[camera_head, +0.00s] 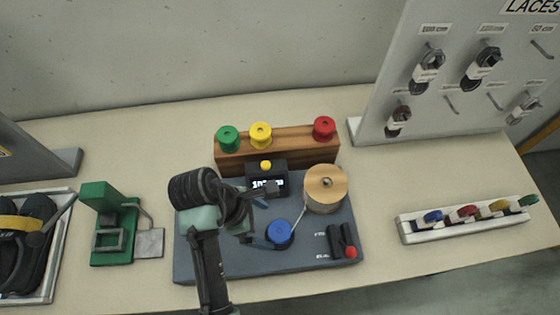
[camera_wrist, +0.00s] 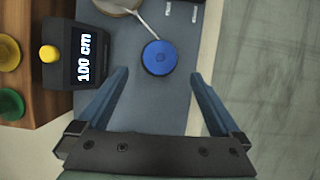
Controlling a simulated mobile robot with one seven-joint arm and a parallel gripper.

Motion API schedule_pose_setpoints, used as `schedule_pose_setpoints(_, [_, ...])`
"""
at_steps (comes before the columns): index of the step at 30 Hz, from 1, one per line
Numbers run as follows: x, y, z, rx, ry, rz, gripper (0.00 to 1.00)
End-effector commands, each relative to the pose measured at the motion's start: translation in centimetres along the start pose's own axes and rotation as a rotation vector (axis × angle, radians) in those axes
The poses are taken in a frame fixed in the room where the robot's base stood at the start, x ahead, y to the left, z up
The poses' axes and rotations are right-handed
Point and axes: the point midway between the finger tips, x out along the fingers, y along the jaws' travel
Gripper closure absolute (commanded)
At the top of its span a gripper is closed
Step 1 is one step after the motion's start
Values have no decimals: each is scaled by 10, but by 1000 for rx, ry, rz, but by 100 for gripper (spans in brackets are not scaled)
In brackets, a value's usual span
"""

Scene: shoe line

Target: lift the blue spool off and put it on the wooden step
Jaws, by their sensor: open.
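The blue spool (camera_head: 280,233) sits on the dark grey machine base, with a pale lace running from it up to a large wooden reel (camera_head: 325,188). In the wrist view the blue spool (camera_wrist: 160,58) is seen from above, just beyond and between my fingertips. My gripper (camera_wrist: 160,78) is open and empty, with one finger on either side of the spool's line. In the head view my gripper (camera_head: 262,215) is left of and above the spool. The wooden step (camera_head: 290,146) stands behind the machine, with green, yellow and red spools on it.
A counter reading 100 cm (camera_head: 267,180) with a yellow button stands between spool and step. A black part with a red knob (camera_head: 343,241) is right of the spool. A green press (camera_head: 110,224) is at left.

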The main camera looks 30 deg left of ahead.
Motion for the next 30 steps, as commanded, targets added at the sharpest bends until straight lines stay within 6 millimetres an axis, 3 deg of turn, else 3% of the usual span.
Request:
schedule_pose_setpoints(3, [20, 0, 1, 2, 0, -1, 0])
schedule_pose_setpoints(11, [38, 0, 1, 2, 2, 1, 0])
schedule_pose_setpoints(21, [81, -1, 3, 2, 2, 2, 0])
schedule_pose_setpoints(30, [86, 0, 3, 3, 2, 4, 0])
